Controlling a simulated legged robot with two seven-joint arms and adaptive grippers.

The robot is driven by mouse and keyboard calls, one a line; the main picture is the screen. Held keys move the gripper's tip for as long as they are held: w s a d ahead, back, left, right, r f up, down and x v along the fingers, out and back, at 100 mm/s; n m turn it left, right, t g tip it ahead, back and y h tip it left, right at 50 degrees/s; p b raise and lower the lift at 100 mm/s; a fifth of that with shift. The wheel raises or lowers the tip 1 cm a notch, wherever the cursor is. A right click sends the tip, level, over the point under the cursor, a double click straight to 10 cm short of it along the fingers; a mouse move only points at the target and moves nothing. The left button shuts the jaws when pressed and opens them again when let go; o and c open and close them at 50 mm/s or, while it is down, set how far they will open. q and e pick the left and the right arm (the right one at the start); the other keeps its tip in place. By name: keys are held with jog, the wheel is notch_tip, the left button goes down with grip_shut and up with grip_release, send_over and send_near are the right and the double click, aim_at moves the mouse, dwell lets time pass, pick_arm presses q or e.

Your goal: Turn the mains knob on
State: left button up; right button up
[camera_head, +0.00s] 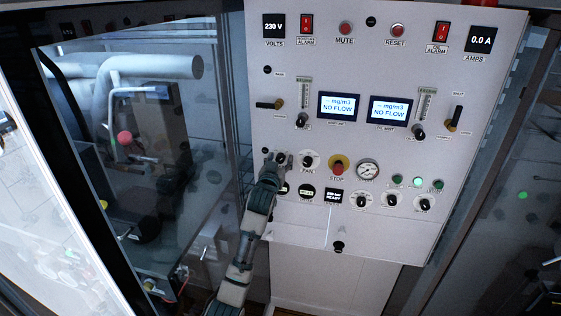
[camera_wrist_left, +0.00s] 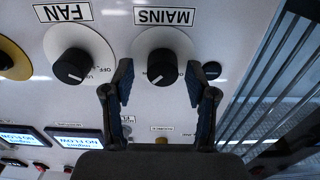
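The mains knob (camera_wrist_left: 162,65) is a black knob on a white round dial under the MAINS label (camera_wrist_left: 164,17), which appears upside down in the left wrist view. My left gripper (camera_wrist_left: 159,72) is open, with one finger on each side of the knob. I cannot tell whether the fingers touch it. In the head view my left gripper (camera_head: 275,161) is at the panel's left side, left of the FAN knob (camera_head: 307,160), and largely hides the mains knob. My right gripper is not in view.
The fan knob (camera_wrist_left: 72,67) is close beside the left finger in the wrist view. A red STOP button (camera_head: 338,168) on a yellow base and a round gauge (camera_head: 368,170) are farther right on the panel. A dark frame post (camera_head: 227,100) borders the panel's left edge.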

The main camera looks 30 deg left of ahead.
pick_arm(q)
jog(key=shift+s+f, duration=0.1)
jog(key=shift+s+d, duration=0.1)
jog(key=shift+s, duration=0.2)
jog(key=v, duration=1.1)
jog(key=shift+s, duration=0.2)
